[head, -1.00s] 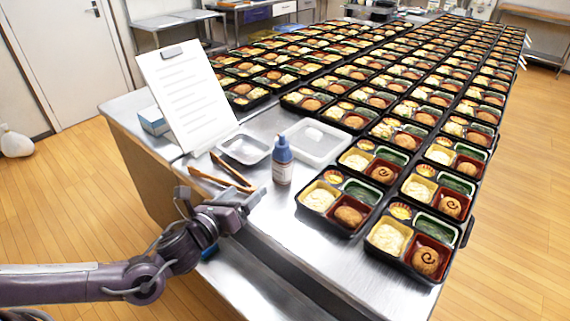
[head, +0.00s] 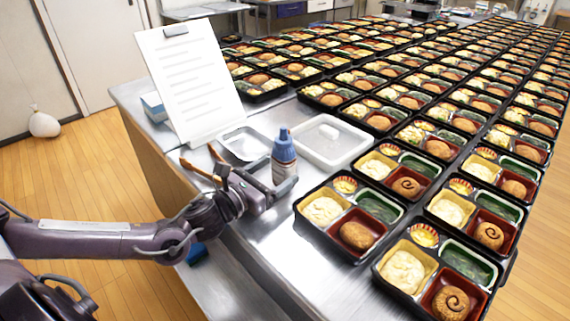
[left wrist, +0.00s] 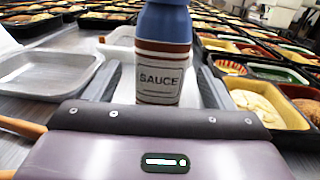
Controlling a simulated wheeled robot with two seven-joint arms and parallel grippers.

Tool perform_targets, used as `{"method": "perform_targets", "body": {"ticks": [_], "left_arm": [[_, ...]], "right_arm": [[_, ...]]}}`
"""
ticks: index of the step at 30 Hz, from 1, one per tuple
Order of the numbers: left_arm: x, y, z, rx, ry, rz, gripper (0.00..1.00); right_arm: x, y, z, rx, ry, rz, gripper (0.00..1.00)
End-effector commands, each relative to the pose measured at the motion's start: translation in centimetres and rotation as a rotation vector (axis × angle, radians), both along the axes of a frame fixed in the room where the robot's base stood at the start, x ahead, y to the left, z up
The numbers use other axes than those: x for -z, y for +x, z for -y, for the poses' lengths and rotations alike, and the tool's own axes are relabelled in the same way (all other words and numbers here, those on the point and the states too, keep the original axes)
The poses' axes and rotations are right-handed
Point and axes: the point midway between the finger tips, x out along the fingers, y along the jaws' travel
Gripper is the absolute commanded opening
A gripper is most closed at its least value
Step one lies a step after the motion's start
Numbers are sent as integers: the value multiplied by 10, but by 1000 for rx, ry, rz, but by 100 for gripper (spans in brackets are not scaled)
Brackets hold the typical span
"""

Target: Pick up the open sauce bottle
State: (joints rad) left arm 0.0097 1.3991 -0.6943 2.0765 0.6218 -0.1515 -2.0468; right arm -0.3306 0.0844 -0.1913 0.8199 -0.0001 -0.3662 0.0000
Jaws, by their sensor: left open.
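The sauce bottle (head: 284,150) stands upright on the steel table, with a blue top and a pale labelled body. Its label reads SAUCE in the left wrist view (left wrist: 160,75). I cannot tell whether its top is open. My left gripper (head: 275,180) is open and low over the table, its fingers pointing at the bottle. In the left wrist view the bottle shows between the two spread fingers, with gaps on both sides. The bottle's base is hidden behind the gripper body there. My right gripper is not in view.
A metal tray (head: 232,136) and a clear lidded container (head: 352,133) lie behind the bottle. Wooden tongs (head: 196,171) lie left of the gripper. A clipboard (head: 150,60) stands behind. Several bento trays (head: 310,228) fill the right side, close to the bottle.

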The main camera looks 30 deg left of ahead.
Motion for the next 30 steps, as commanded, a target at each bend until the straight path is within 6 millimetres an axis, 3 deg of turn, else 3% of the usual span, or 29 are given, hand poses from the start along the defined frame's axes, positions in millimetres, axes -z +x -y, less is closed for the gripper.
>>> {"method": "perform_targets", "body": {"ticks": [9,19,27,30], "left_arm": [[-2,40,11,-2,-4,3,76],[0,48,14,1,-2,-1,76],[0,48,13,0,-2,-1,43],[-1,48,13,0,-2,1,42]], "right_arm": [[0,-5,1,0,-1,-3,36],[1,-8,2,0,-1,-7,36],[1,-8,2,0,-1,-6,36],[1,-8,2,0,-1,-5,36]]}}
